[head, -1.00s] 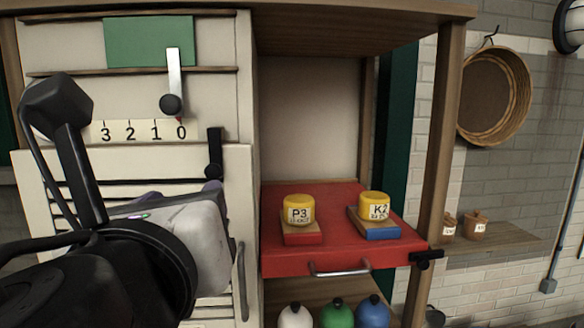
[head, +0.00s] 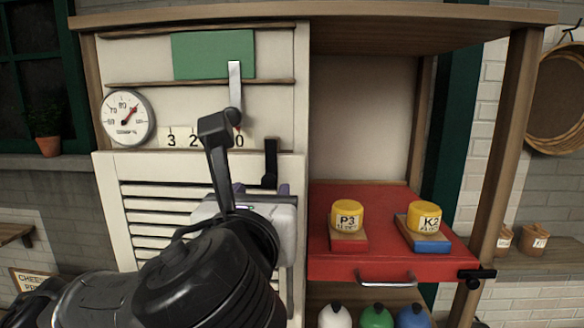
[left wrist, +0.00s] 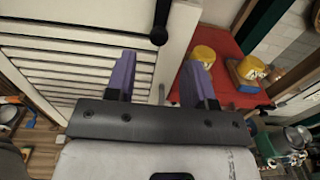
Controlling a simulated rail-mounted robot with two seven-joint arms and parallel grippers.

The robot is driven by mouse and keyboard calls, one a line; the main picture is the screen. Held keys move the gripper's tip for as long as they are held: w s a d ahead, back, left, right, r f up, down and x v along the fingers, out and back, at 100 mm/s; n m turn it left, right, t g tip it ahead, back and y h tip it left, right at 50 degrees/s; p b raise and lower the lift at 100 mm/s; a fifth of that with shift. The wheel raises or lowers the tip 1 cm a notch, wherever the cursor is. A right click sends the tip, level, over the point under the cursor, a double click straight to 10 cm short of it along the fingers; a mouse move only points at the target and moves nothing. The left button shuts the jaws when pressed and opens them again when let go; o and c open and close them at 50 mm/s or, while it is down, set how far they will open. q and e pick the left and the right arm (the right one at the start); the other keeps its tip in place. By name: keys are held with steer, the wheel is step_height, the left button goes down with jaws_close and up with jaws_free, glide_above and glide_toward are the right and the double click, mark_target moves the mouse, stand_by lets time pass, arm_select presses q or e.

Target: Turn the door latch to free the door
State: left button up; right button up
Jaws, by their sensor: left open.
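The door latch (head: 270,163) is a black upright handle at the top right edge of the cream slatted door (head: 150,165). Its lower end is a rounded knob, also seen at the top of the left wrist view (left wrist: 160,24). My left gripper (head: 261,189) is open and empty, just below the latch in the head view. In the left wrist view its two purple fingers (left wrist: 159,68) are spread apart, with the latch knob beyond them and between their lines. A gap shows between fingers and latch. My arm hides the lower part of the door. My right gripper is not in view.
Right of the door, a red tray (head: 385,268) with a front handle holds two yellow-topped jars (head: 347,215) on blocks. Above the door are a lever (head: 234,85) over a number scale and a dial gauge (head: 127,117). Colored bottles (head: 376,315) stand below the tray.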

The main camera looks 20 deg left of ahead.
mark_target(268, 182)
arm_select(q)
steer(key=p+x, duration=0.2)
steer(key=x, duration=0.3)
steer(key=shift+w+a+r, duration=0.15)
steer(key=shift+w, duration=0.05)
steer(key=shift+p+x, duration=0.3)
steer(key=shift+x, duration=0.65)
steer(key=c, duration=0.9)
